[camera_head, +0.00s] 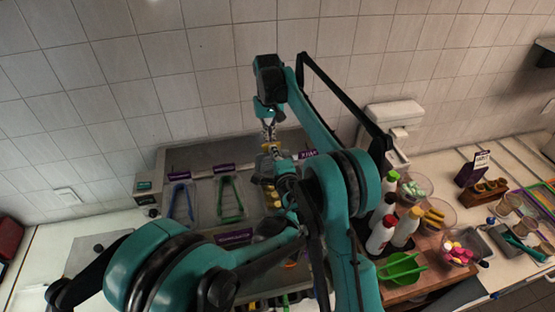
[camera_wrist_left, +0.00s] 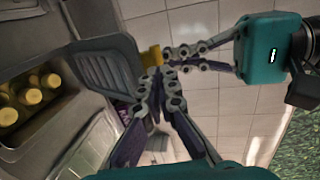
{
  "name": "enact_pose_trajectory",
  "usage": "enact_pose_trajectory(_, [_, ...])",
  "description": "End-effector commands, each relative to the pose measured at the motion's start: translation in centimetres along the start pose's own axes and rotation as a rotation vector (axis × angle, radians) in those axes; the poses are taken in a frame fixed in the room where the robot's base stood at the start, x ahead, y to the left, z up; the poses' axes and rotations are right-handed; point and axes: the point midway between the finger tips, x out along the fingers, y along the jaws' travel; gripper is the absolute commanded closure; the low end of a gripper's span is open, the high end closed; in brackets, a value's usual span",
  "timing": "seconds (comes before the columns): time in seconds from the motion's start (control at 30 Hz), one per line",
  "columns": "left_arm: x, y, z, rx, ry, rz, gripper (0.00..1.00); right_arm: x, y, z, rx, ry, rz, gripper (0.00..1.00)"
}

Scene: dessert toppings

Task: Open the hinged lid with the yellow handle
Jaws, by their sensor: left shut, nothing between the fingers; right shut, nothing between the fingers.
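The grey hinged lid (camera_wrist_left: 104,72) is raised off its bin in the left wrist view, its yellow handle (camera_wrist_left: 151,57) at its right edge. The bin below it is uncovered, with several yellow-topped items (camera_wrist_left: 32,96) inside; they also show in the head view (camera_head: 271,196). My left gripper (camera_wrist_left: 158,84) is shut and empty, its fingertips close to the handle. My right gripper (camera_wrist_left: 172,55) is shut and empty, coming from the other side with its tips beside the handle. In the head view it points down (camera_head: 268,140). Whether either touches the handle, I cannot tell.
Bins with blue tongs (camera_head: 181,202) and green tongs (camera_head: 230,199) stand left of the lid. Bottles (camera_head: 382,234), a green bowl (camera_head: 402,268) and candy bowls crowd the right side. The tiled wall is close behind; my arms hide part of the counter.

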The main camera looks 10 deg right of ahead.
Motion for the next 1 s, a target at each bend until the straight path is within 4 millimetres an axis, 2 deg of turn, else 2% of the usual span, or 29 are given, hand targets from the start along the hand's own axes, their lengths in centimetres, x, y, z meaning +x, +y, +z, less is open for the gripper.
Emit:
enact_pose_trajectory(0.1, [0.6, 0.0, 0.0, 0.0, 0.0, 0.0, 1.0, 0.0, 0.0, 0.0, 0.0, 0.0, 0.0, 1.0])
enact_pose_trajectory(0.47, [0.8, -0.1, 0.0, 0.0, 0.0, 0.0, 1.0, 0.0, 0.0, 0.0, 0.0, 0.0, 0.0, 1.0])
enact_pose_trajectory(0.67, [2.6, -0.7, 0.1, 0.0, -0.002, 0.0, 1.0, 0.0, 0.0, 0.0, 0.0, -0.001, 0.0, 1.0])
enact_pose_trajectory(0.87, [2.7, -0.8, 0.1, 0.001, -0.002, -0.002, 1.0, 0.0, 0.0, 0.2, 0.0, -0.006, 0.0, 1.0])
enact_pose_trajectory(0.9, [2.8, -0.8, 0.1, 0.001, -0.002, -0.002, 1.0, 0.0, 0.0, 0.2, 0.0, -0.006, 0.0, 0.99])
enact_pose_trajectory(1.0, [2.8, -0.9, 0.1, 0.002, -0.003, -0.003, 1.0, 0.1, -0.1, 0.2, -0.001, -0.006, -0.001, 0.74])
